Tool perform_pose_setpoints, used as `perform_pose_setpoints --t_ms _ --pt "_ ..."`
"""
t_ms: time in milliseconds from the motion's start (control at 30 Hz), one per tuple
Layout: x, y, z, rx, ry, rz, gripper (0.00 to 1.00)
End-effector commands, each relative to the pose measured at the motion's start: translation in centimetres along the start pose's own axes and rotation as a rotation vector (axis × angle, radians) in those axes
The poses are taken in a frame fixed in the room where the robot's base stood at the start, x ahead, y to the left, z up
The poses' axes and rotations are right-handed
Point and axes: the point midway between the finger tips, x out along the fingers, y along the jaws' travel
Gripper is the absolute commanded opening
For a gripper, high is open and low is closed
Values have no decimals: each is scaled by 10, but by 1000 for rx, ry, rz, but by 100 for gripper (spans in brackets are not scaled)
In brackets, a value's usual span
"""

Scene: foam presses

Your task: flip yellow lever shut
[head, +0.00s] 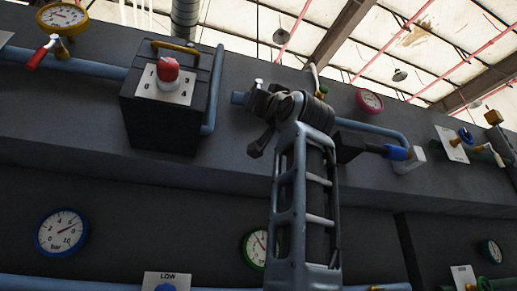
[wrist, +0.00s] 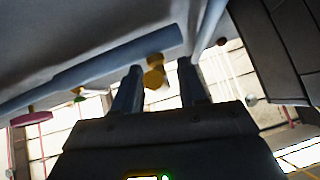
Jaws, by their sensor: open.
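A yellow part (wrist: 155,72), which looks like the end of the yellow lever, shows in the wrist view between the tips of my gripper (wrist: 160,68). The two fingers are apart, one on each side of it. I cannot tell whether either finger touches it. In the head view my gripper (head: 262,102) is up at the pipe on the dark panel, right of the black box. There my own arm and gripper hide the yellow part, and the lever's angle cannot be read.
The black box (head: 165,125) with a red knob (head: 167,69) and yellow handle stands left of my gripper. A blue-grey pipe (wrist: 120,62) runs close by the fingers. A pink gauge (head: 369,101) and a blue-collared fitting (head: 396,153) are to the right.

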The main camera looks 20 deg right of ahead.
Motion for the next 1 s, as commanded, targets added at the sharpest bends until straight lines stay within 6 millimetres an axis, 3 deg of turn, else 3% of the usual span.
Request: perform_pose_setpoints --t_ms 167,533,1000 --pt "-16 0 1 0 1 0 42" --pt "-70 0 1 0 1 0 42" --pt "-78 0 1 0 -1 0 42"
